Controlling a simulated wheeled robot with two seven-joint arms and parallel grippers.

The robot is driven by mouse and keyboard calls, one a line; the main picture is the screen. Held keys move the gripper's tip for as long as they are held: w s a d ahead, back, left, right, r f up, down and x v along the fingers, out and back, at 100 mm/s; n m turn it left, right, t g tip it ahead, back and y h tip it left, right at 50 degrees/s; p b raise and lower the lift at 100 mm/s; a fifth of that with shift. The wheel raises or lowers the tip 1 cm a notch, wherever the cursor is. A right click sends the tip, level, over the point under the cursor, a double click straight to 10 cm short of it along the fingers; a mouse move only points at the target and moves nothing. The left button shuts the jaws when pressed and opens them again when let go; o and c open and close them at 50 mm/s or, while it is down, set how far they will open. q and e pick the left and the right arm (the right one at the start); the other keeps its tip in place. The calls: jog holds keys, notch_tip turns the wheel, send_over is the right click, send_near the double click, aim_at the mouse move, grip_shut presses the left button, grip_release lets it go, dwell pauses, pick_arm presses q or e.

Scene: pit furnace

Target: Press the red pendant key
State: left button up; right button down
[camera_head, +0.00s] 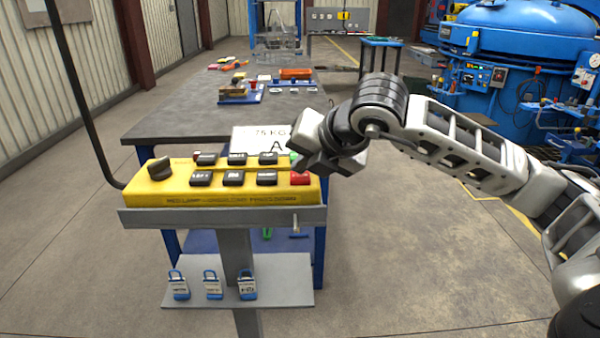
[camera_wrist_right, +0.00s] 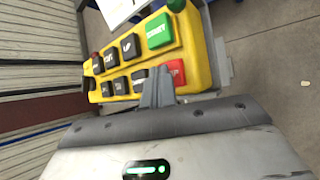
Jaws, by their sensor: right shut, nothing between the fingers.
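The yellow pendant (camera_head: 225,190) lies on a grey stand, with a black rotary knob at its left end and two rows of keys. The red key (camera_head: 300,178) is at the right end of its front row. In the right wrist view the red key (camera_wrist_right: 177,72) shows partly behind my fingers. My right gripper (camera_head: 312,163) is shut and empty, close above the pendant's right end. In the right wrist view its fingertips (camera_wrist_right: 158,75) overlap the edge of the red key. I cannot tell whether they touch it. My left gripper is out of view.
A green key (camera_wrist_right: 158,30) sits beside the red one. A white card (camera_head: 262,138) stands behind the pendant. Several padlocks (camera_head: 212,285) are on a lower shelf (camera_head: 285,275). A grey table (camera_head: 180,120) extends behind.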

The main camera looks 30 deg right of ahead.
aim_at(304, 178)
jog(key=shift+r, duration=0.75)
jog(key=shift+p, duration=0.3)
jog(key=shift+r+p, duration=1.65)
jog(key=shift+r, duration=0.95)
jog(key=shift+f, duration=0.1)
